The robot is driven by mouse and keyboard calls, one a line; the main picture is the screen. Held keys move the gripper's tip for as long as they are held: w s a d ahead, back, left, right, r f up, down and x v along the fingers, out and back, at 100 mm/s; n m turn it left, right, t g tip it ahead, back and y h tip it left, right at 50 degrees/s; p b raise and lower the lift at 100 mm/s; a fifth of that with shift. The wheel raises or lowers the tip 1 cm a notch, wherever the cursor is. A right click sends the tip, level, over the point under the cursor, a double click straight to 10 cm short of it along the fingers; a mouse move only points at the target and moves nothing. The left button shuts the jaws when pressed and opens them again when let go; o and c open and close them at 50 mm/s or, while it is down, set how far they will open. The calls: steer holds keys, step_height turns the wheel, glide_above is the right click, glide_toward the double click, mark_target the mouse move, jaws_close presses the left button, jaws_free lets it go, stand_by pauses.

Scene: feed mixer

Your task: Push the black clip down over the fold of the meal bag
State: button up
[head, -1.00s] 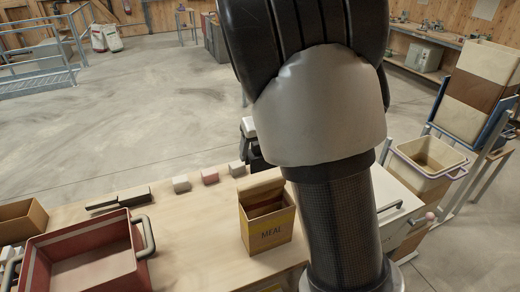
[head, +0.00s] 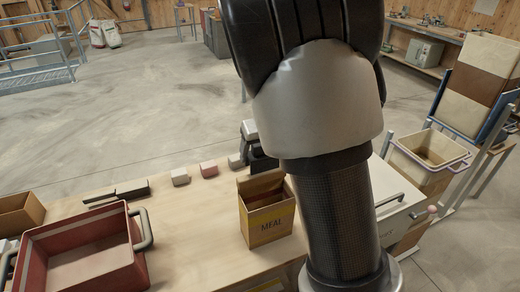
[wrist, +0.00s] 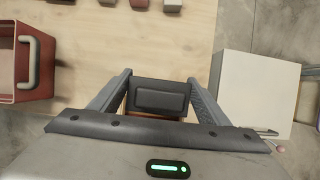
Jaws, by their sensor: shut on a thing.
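The yellow-brown meal bag (head: 268,222), marked MEAL, stands upright on the table with its top showing folds. In the wrist view my gripper (wrist: 160,80) has a finger on each side of a black block-like piece, the black clip (wrist: 160,97), and is shut on it. A thin orange-brown strip shows just below the clip, perhaps the bag. I cannot tell whether the clip touches the fold.
A red tray with handles (head: 136,272) stands left of the bag. Several small blocks (head: 209,169) and dark pieces (head: 132,187) lie along the table's far edge. A white box (head: 402,205) is at the right, with a cream bin (head: 428,148) beyond. The table (head: 195,225) between tray and bag is bare.

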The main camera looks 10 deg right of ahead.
steer(key=shift+f+b, duration=1.7)
steer(key=shift+f, duration=1.1)
steer(key=shift+s+f, duration=0.25)
steer(key=shift+f, duration=0.3)
steer(key=shift+f+b, duration=0.1)
steer(key=shift+b, duration=0.2)
steer(key=o, duration=1.1)
steer(key=shift+w, duration=0.15)
steer(key=shift+r, duration=0.2)
steer(key=shift+w+r, duration=0.1)
steer(key=shift+r, duration=0.1)
steer(key=shift+r+p, duration=2.35)
steer(key=shift+p, duration=0.5)
steer(key=shift+r+p, duration=0.5)
steer(key=shift+r, duration=0.6)
